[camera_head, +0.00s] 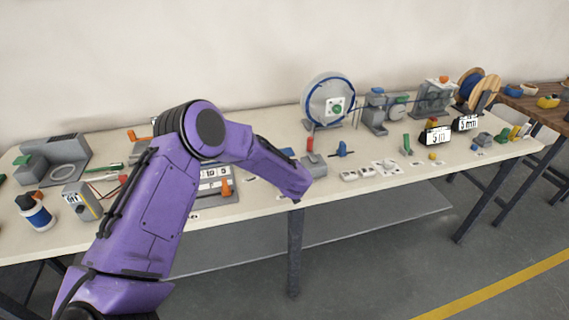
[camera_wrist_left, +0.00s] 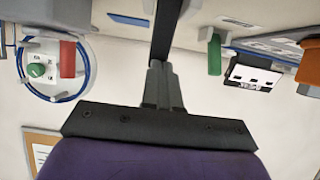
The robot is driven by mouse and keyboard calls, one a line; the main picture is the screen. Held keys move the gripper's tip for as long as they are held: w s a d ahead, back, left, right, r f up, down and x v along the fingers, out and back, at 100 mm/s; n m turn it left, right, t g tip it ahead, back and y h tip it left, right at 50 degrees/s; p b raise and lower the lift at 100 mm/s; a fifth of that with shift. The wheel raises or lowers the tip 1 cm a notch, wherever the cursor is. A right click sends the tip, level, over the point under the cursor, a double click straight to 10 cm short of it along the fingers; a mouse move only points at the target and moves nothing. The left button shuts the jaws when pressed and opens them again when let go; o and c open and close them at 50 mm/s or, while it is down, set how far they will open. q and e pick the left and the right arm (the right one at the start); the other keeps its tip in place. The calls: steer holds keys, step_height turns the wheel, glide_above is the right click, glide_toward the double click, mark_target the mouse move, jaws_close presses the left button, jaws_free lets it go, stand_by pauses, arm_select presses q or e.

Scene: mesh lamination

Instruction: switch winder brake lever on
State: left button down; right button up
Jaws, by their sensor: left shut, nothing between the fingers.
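Several small levers stand on the bench, and I cannot tell which belongs to the winder brake. A red lever (camera_head: 310,144) on a grey box (camera_head: 314,165) stands in front of the blue-rimmed reel (camera_head: 328,101). A blue lever (camera_head: 343,151) and a green lever (camera_head: 407,143) stand farther right. In the wrist view, which is upside down, the red lever (camera_wrist_left: 68,58) is left and the green lever (camera_wrist_left: 214,53) right of my left gripper (camera_wrist_left: 163,68). That gripper is shut and empty, apart from both levers. In the head view my forearm hides its fingers.
Displays (camera_head: 436,136) and a spool (camera_head: 484,88) stand at the right. Bottle (camera_head: 35,213) and grey blocks fill the left end. White cards (camera_head: 386,167) lie near the front edge. Open floor lies in front of the bench.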

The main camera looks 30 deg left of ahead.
arm_select(q)
steer(key=shift+r, duration=0.1)
stand_by(0.4)
steer(key=shift+s+d+r+p, duration=0.15)
steer(key=shift+r+p, duration=0.1)
steer(key=shift+p, duration=0.2)
steer(key=v, duration=1.3)
steer(key=shift+r, duration=0.4)
